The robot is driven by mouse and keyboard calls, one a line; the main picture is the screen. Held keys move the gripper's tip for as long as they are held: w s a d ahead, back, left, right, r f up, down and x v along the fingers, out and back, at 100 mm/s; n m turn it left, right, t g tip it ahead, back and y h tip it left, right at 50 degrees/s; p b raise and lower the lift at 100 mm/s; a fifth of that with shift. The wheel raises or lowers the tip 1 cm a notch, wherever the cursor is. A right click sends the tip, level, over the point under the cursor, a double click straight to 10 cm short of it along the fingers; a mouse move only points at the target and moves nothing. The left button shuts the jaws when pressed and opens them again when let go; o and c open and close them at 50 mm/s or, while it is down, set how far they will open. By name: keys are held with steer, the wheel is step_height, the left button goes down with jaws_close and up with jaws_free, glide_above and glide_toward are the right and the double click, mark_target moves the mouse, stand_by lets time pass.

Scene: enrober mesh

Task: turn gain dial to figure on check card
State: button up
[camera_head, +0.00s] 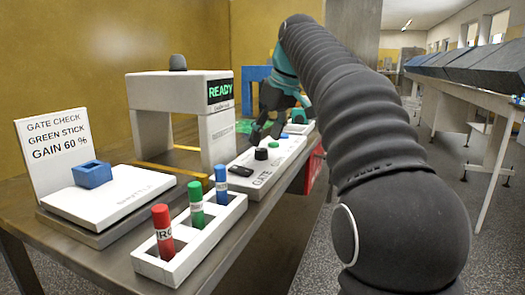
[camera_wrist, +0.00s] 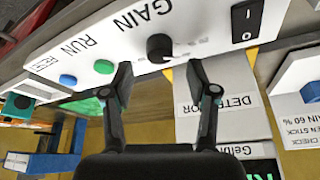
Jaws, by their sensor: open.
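The check card (camera_head: 57,145) stands at the left of the head view and reads GATE CHECK, GREEN STICK, GAIN 60 %. The gain dial is a round black knob (camera_head: 261,154) on the white control panel (camera_head: 283,158). In the wrist view the dial (camera_wrist: 159,47) sits beside the word GAIN, ahead of and between my fingertips. My gripper (camera_wrist: 160,72) is open and empty, with its fingers apart and not visibly touching the dial. In the head view my gripper (camera_head: 265,131) hangs just above the panel. The dial's pointer and scale are too small to read.
A rocker switch (camera_wrist: 246,20), a green button (camera_wrist: 104,66) and a blue button (camera_wrist: 68,79) share the panel. A white arch (camera_head: 178,93) showing READY stands behind. A rack (camera_head: 190,242) with red, green and blue sticks stands in front. A blue block (camera_head: 92,174) sits on a white plate.

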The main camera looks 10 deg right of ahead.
mark_target(261, 150)
steer(key=shift+b+x, duration=0.3)
steer(key=shift+x, duration=1.65)
steer(key=shift+c, duration=0.2)
jaws_close()
